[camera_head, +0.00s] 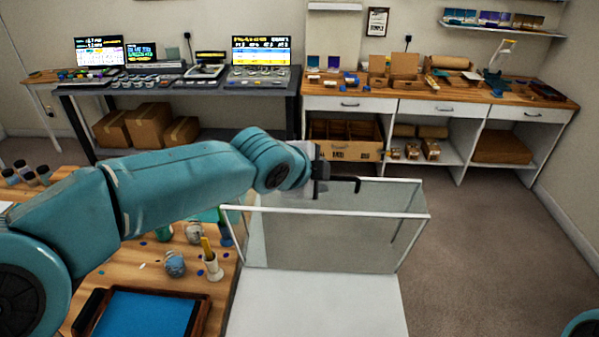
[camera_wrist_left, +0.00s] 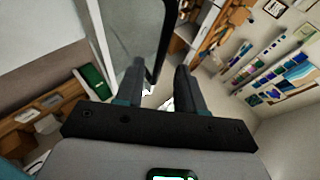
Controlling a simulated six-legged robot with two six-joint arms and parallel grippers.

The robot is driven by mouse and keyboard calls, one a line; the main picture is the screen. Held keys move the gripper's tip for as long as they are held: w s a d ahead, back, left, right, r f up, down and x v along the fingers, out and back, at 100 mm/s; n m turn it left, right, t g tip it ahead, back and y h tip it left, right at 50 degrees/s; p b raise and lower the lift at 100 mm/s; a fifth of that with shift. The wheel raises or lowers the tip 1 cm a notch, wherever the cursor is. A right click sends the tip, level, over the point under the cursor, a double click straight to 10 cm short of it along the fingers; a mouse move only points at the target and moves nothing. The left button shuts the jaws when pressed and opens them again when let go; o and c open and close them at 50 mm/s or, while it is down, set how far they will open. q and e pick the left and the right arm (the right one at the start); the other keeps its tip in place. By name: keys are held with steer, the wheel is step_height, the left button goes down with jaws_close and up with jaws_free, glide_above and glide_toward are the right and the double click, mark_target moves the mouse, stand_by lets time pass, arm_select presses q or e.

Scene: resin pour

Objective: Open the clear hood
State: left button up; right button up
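The clear hood (camera_head: 330,240) has see-through panels and pale edges, and stands over the far part of a white surface. I cannot tell whether it is lifted at all. A black handle (camera_head: 347,179) with a bent end is at its far upper side. My left gripper (camera_head: 322,180) is at the left end of this handle. In the left wrist view its two fingers (camera_wrist_left: 157,75) are apart, and the dark handle bar (camera_wrist_left: 163,40) shows between or just beyond them. Contact cannot be made out. My right gripper is out of view.
Left of the hood, a wooden table (camera_head: 130,262) holds a blue tray (camera_head: 150,315), a cup with a stick (camera_head: 212,268) and small jars. The white surface (camera_head: 310,305) before the hood is bare. A bench with screens (camera_head: 262,60) and a wooden-topped cabinet (camera_head: 350,103) stand behind.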

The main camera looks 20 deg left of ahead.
arm_select(q)
steer(key=b+v, duration=0.1)
steer(key=v, duration=1)
steer(key=shift+s, duration=0.1)
steer(key=shift+s, duration=0.15)
